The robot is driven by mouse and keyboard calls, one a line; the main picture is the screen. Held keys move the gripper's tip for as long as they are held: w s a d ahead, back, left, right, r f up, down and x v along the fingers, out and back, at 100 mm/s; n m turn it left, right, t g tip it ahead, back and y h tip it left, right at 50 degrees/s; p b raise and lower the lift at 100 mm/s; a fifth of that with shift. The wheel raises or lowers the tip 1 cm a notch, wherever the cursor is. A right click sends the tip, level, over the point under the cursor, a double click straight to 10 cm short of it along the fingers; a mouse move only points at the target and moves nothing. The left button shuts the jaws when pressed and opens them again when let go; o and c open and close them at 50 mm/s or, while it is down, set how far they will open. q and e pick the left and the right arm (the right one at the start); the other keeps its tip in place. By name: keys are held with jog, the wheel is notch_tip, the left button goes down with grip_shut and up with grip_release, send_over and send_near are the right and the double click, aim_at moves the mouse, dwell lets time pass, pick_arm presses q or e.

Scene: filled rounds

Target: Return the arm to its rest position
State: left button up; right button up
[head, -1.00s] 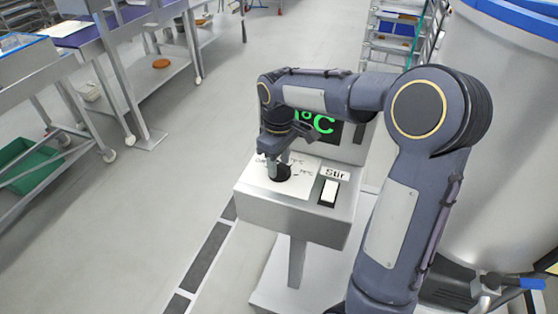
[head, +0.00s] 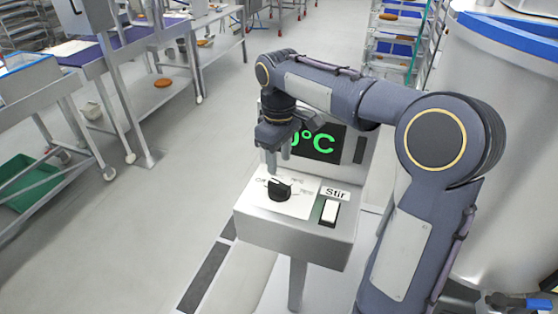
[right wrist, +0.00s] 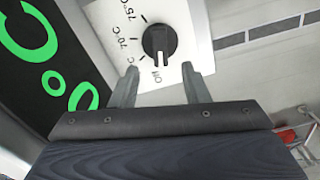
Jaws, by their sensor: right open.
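My right gripper (head: 271,160) is open and empty, above the control box (head: 290,235) and its black knob (head: 279,188). In the right wrist view, the gripper's two fingers (right wrist: 165,88) point toward the knob (right wrist: 160,40), apart from it, with bare space between them. The knob sits on a white dial plate (head: 303,205) marked with temperatures and "ON" in the right wrist view. My right arm reaches in from the right side of the head view, bent at the elbow. My left gripper is not in view.
Behind the knob stands a dark display (head: 325,145) with green "°C" digits. A white rocker switch (head: 329,212) labelled "Stir" is beside the dial. A large metal vat (head: 500,110) with a blue rim stands at right. Open floor (head: 190,190) lies to the left.

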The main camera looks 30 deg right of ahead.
dwell(0.3)
jog(key=s+a+f+m+t+y, duration=0.1)
jog(key=s+a+f+m+t, duration=0.1)
jog(key=s, duration=0.5)
jog(key=s+a+f+m+t+y, duration=0.1)
jog(key=s+a+f+m, duration=0.1)
jog(key=s, duration=0.6)
jog(key=s+a+f+m+t+y, duration=0.1)
jog(key=s+a+f+m+t, duration=0.1)
jog(key=s, duration=0.5)
jog(key=shift+s+a+m+t+y, duration=0.2)
jog(key=shift+a+m+t+y, duration=0.15)
jog(key=shift+a, duration=0.3)
